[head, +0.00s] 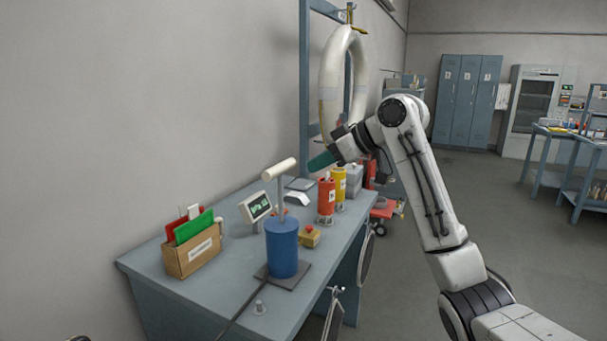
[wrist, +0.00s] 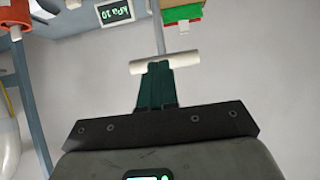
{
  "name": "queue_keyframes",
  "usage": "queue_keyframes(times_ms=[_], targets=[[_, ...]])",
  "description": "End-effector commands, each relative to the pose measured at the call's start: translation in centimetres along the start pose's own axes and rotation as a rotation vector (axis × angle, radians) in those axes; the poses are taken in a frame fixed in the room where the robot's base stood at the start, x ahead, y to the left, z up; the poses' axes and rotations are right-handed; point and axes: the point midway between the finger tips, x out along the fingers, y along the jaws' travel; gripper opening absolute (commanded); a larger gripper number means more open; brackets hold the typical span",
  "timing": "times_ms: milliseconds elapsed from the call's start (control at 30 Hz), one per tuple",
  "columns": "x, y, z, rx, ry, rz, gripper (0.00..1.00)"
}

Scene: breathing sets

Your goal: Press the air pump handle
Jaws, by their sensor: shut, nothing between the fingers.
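The air pump is a blue upright cylinder (head: 282,248) on a dark base plate on the blue-grey bench. Its cream T-shaped handle (head: 279,169) stands raised on a thin grey rod above the cylinder. In the wrist view the handle bar (wrist: 182,61) lies crosswise just beyond my fingertips, which overlap its lower edge. My gripper (head: 312,164) has teal fingers, shut and empty, at about handle height to its right. A small gap shows between fingertips and handle in the head view. In the wrist view my gripper (wrist: 158,68) points toward the bar; contact cannot be told.
A digital gauge (head: 256,206) stands behind the pump. A cardboard box (head: 193,257) with coloured folders is at the left. A white hose ring (head: 329,85) hangs on a blue frame.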

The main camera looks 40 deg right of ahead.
Motion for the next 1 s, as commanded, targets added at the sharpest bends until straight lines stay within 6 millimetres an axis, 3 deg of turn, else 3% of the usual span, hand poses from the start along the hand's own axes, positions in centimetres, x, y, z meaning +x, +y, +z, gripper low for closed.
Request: queue_keyframes(times_ms=[267, 1000], targets=[[-2.0, -0.1, -0.1, -0.002, 0.000, 0.000, 0.00], [-2.0, -0.1, -0.1, -0.002, 0.000, 0.000, 0.00]])
